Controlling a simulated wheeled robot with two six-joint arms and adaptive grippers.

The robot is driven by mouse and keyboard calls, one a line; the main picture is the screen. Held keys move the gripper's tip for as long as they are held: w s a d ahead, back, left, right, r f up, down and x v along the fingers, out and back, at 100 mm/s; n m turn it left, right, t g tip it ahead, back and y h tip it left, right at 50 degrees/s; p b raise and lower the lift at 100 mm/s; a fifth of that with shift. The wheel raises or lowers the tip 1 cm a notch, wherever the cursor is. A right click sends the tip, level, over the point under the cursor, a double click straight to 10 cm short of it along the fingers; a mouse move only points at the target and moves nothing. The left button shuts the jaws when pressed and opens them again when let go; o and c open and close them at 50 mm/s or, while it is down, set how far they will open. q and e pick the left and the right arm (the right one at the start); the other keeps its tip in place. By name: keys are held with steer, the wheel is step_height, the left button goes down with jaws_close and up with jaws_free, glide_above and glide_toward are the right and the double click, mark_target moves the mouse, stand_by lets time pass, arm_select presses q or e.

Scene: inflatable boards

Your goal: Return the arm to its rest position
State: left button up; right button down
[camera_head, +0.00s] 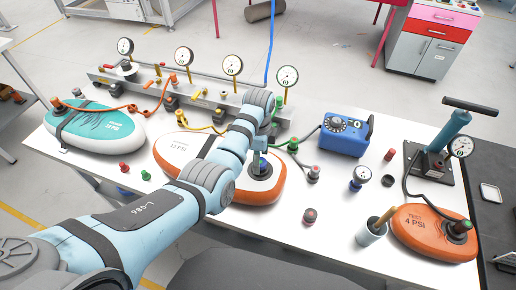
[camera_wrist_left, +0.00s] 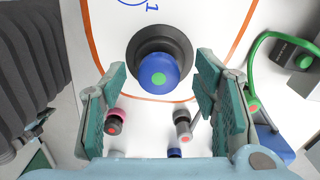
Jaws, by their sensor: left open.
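My left arm (camera_head: 150,215) reaches in from the lower left over the white table. Its gripper (camera_head: 260,150) is above an orange-and-white inflatable board (camera_head: 262,192), mostly hidden by its own wrist in the head view. In the left wrist view the gripper (camera_wrist_left: 160,68) is open, its two green-padded fingers wide apart. A blue cap with a green dot (camera_wrist_left: 157,77) sits on a black round valve on the board, beyond and between the fingertips. Nothing is held. My right gripper is not in view.
A gauge manifold (camera_head: 200,95) with hoses runs along the table's back. A teal board (camera_head: 97,130) lies left, a blue pump box (camera_head: 345,135) right. A small orange board (camera_head: 433,232), a cup (camera_head: 371,231) and a hand pump (camera_head: 450,135) stand right. Small caps lie about.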

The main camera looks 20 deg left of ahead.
arm_select(q)
step_height(320, 180, up, 10)
steer(key=s+a+f+n, duration=0.1)
steer(key=f, duration=0.1)
steer(key=s+a+f+n, duration=0.1)
steer(key=f, duration=0.2)
steer(key=s+a+f+n, duration=0.1)
steer(key=s+f, duration=0.1)
steer(key=f, duration=0.1)
steer(key=shift+n+t, duration=0.3)
steer(key=s+a+f+n+t, duration=0.1)
steer(key=s+a+f+n, duration=0.4)
steer(key=s, duration=0.3)
steer(key=s+a+n+t, duration=0.25)
steer(key=s+n, duration=0.45)
steer(key=s, duration=1.2)
step_height(320, 180, down, 22)
steer(key=a+g+y+b, duration=0.1)
steer(key=a+g+b, duration=0.1)
steer(key=b, duration=0.1)
steer(key=s+f+b, duration=0.2)
steer(key=s+f, duration=1.3)
steer(key=shift+a+f+n+g+b, duration=0.15)
steer(key=shift+a+n+g+b, duration=0.25)
steer(key=shift+g, duration=0.05)
